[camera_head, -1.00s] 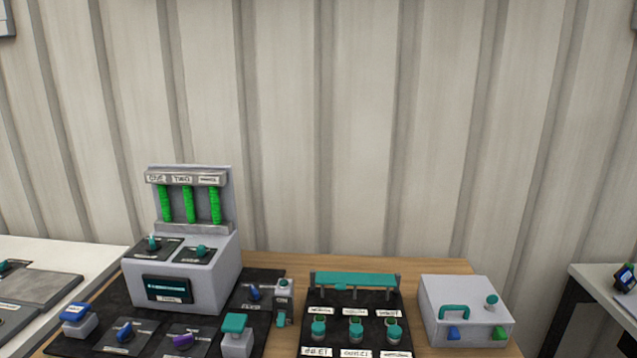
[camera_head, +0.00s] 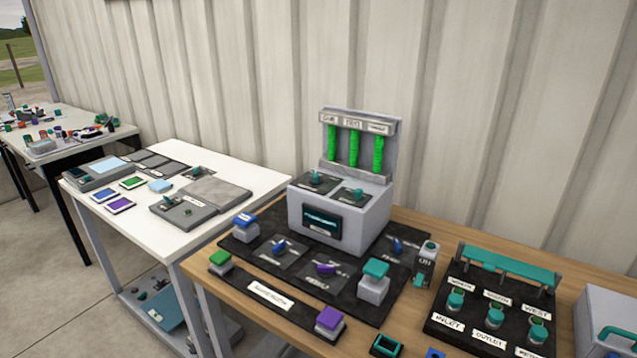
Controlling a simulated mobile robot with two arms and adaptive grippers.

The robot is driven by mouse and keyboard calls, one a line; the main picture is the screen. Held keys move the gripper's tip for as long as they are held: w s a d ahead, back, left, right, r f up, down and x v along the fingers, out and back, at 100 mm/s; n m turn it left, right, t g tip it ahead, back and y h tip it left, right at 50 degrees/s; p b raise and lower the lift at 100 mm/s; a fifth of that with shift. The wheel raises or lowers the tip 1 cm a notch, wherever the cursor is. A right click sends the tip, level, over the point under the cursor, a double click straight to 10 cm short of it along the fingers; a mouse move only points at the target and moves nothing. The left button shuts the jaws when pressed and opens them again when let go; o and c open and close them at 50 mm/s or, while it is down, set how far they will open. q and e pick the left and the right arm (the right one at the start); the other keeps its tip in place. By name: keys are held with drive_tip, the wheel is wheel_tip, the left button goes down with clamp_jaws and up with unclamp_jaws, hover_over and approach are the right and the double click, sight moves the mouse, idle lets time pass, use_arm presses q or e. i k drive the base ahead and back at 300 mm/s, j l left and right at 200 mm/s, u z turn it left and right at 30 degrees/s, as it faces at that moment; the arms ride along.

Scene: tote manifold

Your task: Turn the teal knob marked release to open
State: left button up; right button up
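I see several teal knobs, and I cannot tell which one is marked release. Two teal knobs, left (camera_head: 315,178) and right (camera_head: 356,194), sit on black plates on the grey unit (camera_head: 347,228), below three green columns. A row of round teal knobs, such as the left one (camera_head: 456,299), stands on a black panel (camera_head: 449,329) at the right. Labels there seem to read INLET and OUTLET. A small upright box (camera_head: 425,263) has a teal part and a label I cannot read for sure. Neither of my grippers is in view.
The wooden table (camera_head: 208,259) also bears a black mat with blue, purple, green and teal controls, and a grey box (camera_head: 607,322) at the right edge. A white table (camera_head: 245,173) stands to the left, with a further table (camera_head: 85,138) behind it.

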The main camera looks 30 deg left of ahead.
sight(316, 180)
drive_tip(key=i+j, duration=0.1)
drive_tip(key=j, duration=1)
drive_tip(key=i+j, duration=0.1)
drive_tip(key=j, duration=1)
